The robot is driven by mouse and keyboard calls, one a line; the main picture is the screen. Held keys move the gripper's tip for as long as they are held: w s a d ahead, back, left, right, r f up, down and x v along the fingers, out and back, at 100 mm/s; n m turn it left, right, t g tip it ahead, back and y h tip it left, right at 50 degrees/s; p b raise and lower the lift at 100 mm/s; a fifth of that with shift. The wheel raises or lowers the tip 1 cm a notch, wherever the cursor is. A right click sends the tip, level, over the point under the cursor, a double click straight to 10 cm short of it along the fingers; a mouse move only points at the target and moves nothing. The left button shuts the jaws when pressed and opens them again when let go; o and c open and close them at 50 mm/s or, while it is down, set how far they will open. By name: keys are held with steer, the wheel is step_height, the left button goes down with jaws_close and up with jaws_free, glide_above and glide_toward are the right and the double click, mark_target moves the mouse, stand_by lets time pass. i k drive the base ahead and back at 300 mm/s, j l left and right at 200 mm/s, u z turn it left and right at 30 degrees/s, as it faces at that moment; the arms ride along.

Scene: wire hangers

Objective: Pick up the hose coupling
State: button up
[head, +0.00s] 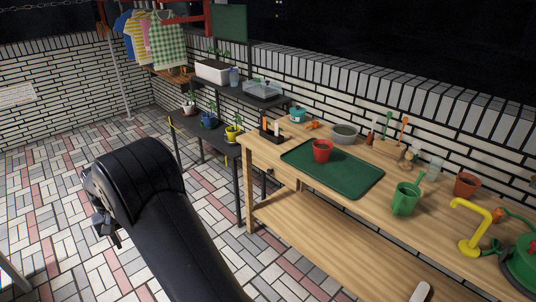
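A small orange piece (312,125), which looks like the hose coupling, lies at the back of the wooden workbench (310,238), between a teal pot (298,115) and a grey bowl (344,133). It is too small to make out its shape. My gripper (101,222) is at the left, low over the paved floor and well away from the bench. My own black arm hides most of it, and its fingers cannot be made out clearly.
A green tray (350,181) holds a red pot (322,150). A green watering can (405,198), terracotta pot (466,184), yellow curved pipe (470,232) and green hose reel (519,268) stand to the right. A dark plant shelf (202,139) adjoins the bench. Floor at left is clear.

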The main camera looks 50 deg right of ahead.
mark_target(497, 214)
steer(key=u, duration=0.45)
steer(key=l+u, duration=0.1)
steer(key=u, duration=0.85)
steer(key=k+u, duration=0.1)
steer(key=u, duration=0.35)
steer(key=k+l+u, duration=0.1)
steer(key=k+u, duration=0.2)
steer(key=k+l+u, duration=0.1)
steer(key=k+u, duration=0.25)
steer(key=k+z, duration=0.15)
steer(key=z, duration=1.3)
steer(key=l+z, duration=0.1)
steer(key=z, duration=0.55)
steer(key=l+z, duration=0.1)
steer(key=z, duration=0.55)
steer(key=l+z, duration=0.1)
steer(key=z, duration=1.25)
steer(key=l+z, duration=0.1)
steer(key=z, duration=0.55)
steer(key=i+z, duration=0.1)
steer(key=z, duration=1.2)
